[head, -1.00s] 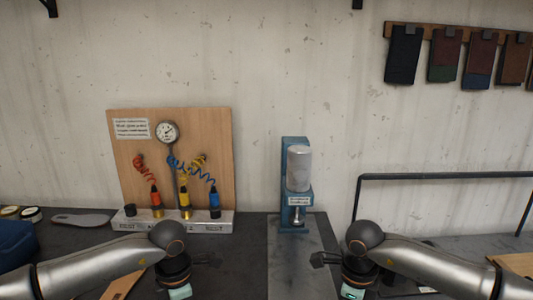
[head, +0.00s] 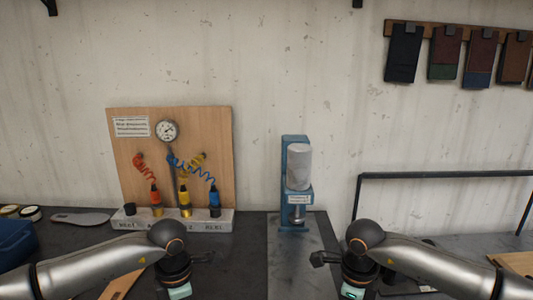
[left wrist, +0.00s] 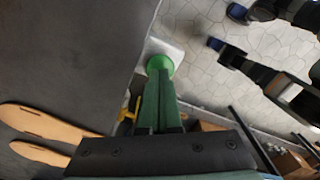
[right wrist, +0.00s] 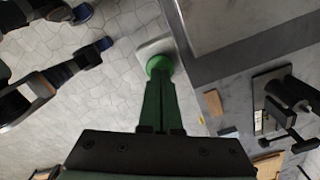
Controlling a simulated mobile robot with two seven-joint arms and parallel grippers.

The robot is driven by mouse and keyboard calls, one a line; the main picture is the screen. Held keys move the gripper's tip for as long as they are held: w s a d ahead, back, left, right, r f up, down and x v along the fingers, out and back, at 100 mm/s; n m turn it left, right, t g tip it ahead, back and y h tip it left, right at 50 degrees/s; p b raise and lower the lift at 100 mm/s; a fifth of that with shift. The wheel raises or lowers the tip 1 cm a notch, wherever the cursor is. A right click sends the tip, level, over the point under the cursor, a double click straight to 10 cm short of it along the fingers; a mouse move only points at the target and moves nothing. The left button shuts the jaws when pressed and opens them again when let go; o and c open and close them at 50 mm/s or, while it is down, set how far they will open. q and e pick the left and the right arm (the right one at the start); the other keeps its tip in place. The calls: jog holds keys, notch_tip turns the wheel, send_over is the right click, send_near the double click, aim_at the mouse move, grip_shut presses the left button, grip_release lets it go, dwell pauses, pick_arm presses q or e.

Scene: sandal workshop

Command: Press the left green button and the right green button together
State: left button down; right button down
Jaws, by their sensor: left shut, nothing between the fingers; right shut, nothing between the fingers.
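The left green button (left wrist: 160,62) is a round green cap on a pale grey box at the bench edge in the left wrist view. My left gripper (left wrist: 160,78) is shut and empty, its green fingertips lined up over the button and overlapping its near side. The right green button (right wrist: 159,63) sits on a similar pale box in the right wrist view. My right gripper (right wrist: 159,78) is shut and empty, its fingertips likewise over the near side of the button. I cannot tell whether either pair of fingertips touches its button. Neither button shows in the head view.
A blue press (head: 296,143) with a grey cylinder stands at the back middle. A wooden gauge board (head: 218,130) with coiled hoses is at the back left. A black rail frame (head: 440,175) is at the right. Tan sole-shaped pieces (left wrist: 45,120) lie on the bench.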

pick_arm(q)
jog(key=shift+f+b, duration=0.45)
jog(key=shift+f, duration=0.1)
pick_arm(e)
jog(key=shift+f, duration=0.45)
pick_arm(q)
jog(key=shift+r, duration=0.15)
dwell(0.4)
pick_arm(e)
jog(key=shift+f, duration=0.1)
dwell(0.6)
dwell(0.6)
pick_arm(q)
jog(key=shift+f, duration=0.55)
pick_arm(e)
jog(key=shift+f, duration=0.3)
pick_arm(q)
jog(key=shift+s+f, duration=0.1)
dwell(2.7)
